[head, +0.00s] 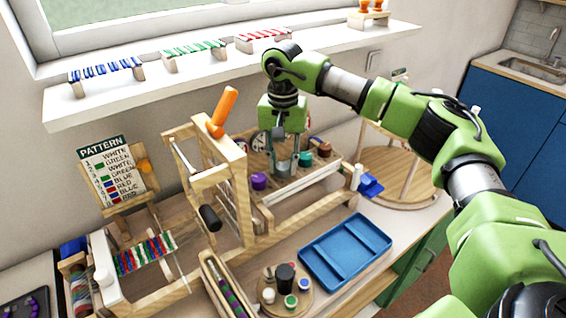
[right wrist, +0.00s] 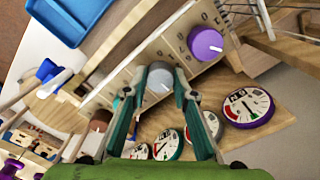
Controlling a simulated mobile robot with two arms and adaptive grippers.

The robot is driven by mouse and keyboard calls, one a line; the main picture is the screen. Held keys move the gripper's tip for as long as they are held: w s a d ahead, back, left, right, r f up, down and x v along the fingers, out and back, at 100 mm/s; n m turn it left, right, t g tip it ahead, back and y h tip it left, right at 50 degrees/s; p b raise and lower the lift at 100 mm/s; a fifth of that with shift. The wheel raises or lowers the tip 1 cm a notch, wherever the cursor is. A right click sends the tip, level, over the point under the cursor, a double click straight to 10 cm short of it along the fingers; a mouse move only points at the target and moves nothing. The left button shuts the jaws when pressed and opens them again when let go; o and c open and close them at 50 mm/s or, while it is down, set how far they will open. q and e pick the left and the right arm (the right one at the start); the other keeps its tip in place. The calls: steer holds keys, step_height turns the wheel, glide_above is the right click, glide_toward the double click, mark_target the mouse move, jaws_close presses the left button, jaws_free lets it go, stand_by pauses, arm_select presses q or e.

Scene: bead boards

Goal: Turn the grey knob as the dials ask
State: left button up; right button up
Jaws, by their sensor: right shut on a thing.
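The grey knob (right wrist: 160,80) sits on the wooden panel between my right gripper's two fingers (right wrist: 161,92), which are shut on it. In the head view my right gripper (head: 284,160) reaches down to the panel and mostly hides this knob. A purple knob (right wrist: 207,44) with a white pointer line is beside it. A brown knob (right wrist: 100,120) is on the other side. The needle readings are too small to tell. My left gripper is not in view.
In the head view a wooden frame with an orange handle (head: 222,112) stands close left of my right gripper. A blue tray (head: 345,250) and a round board of small pots (head: 285,303) are in front. A pattern card (head: 107,170) stands at left.

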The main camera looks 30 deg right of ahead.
mark_target(283, 166)
steer(key=o, duration=1.1)
step_height(283, 166, up, 12)
steer(key=shift+r, duration=0.1)
